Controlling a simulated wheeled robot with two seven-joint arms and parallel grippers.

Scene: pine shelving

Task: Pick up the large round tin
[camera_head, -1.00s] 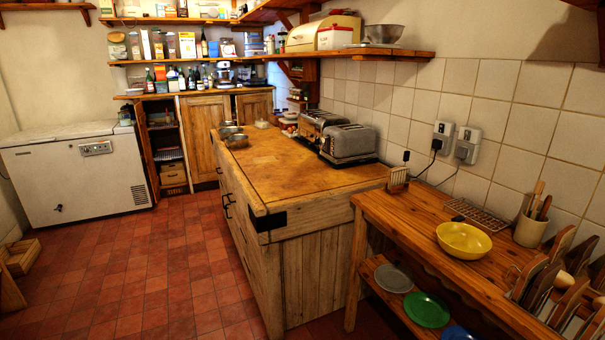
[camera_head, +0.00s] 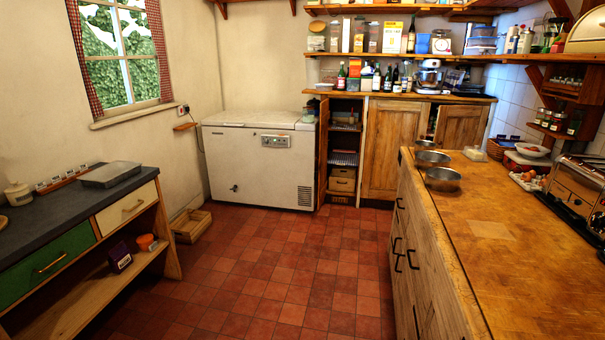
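I cannot pick out a large round tin with certainty in this view. A small round tan-topped container (camera_head: 316,42) stands at the left end of the upper back shelf, too small in view to tell whether it is a tin. Round metal bowls (camera_head: 442,179) sit at the far left corner of the wooden counter; they are open bowls. Neither of my grippers is in view.
The wooden counter (camera_head: 530,270) fills the right side. A white chest freezer (camera_head: 262,160) stands at the back. A dark-topped cabinet (camera_head: 60,215) is on the left, with a wooden crate (camera_head: 190,225) beyond it. The red tiled floor (camera_head: 270,290) between is clear.

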